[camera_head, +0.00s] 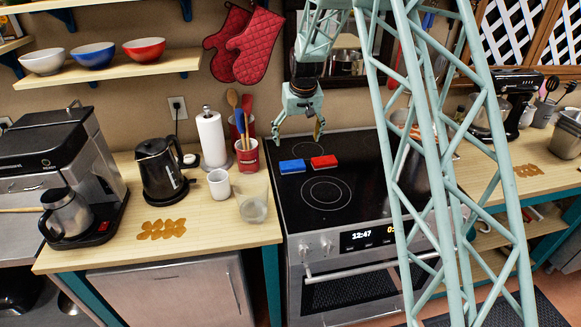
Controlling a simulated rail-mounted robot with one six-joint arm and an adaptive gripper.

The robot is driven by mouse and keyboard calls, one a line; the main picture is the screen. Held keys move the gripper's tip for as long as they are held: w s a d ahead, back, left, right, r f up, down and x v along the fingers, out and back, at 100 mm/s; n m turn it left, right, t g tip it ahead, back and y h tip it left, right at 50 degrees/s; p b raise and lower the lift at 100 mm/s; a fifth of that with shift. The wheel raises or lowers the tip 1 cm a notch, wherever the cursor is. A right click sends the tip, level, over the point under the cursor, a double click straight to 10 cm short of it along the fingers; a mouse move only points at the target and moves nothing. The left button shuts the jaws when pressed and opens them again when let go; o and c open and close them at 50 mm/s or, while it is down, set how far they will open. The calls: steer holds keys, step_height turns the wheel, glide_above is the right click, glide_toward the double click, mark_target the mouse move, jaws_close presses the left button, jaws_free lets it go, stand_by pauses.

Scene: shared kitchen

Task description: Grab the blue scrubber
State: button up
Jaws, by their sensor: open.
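A blue scrubber (292,166) lies on the black glass cooktop (345,200), near its back left burner ring. A red scrubber (324,162) lies close beside it on the right. My gripper (297,139) is open and empty. It hangs in the air above and behind the two scrubbers, fingers pointing down. In this one view I cannot tell the exact height between the fingers and the scrubbers.
Left of the stove stand a red utensil holder (247,155), a white mug (219,184), a clear glass (252,206), a paper towel roll (212,140) and a black kettle (160,170). The front of the cooktop is clear. My lattice arm covers its right side.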

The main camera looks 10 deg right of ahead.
steer(key=shift+w+a+f, duration=0.1)
steer(key=shift+w+f, duration=0.35)
steer(key=shift+f, duration=0.2)
steer(key=shift+w+a+f, duration=0.1)
steer(key=shift+w+f, duration=0.3)
steer(key=shift+f, duration=0.2)
glide_above(292, 164)
steer(key=s, duration=0.2)
steer(key=shift+d+f+p, duration=0.15)
steer(key=shift+f+p, duration=0.15)
steer(key=shift+f, duration=3.8)
steer(key=shift+w+f, duration=0.1)
steer(key=shift+f, duration=0.05)
steer(key=shift+p+x, duration=0.35)
steer(key=shift+x, duration=2.05)
steer(key=shift+c, duration=0.3)
steer(key=c, duration=0.9)
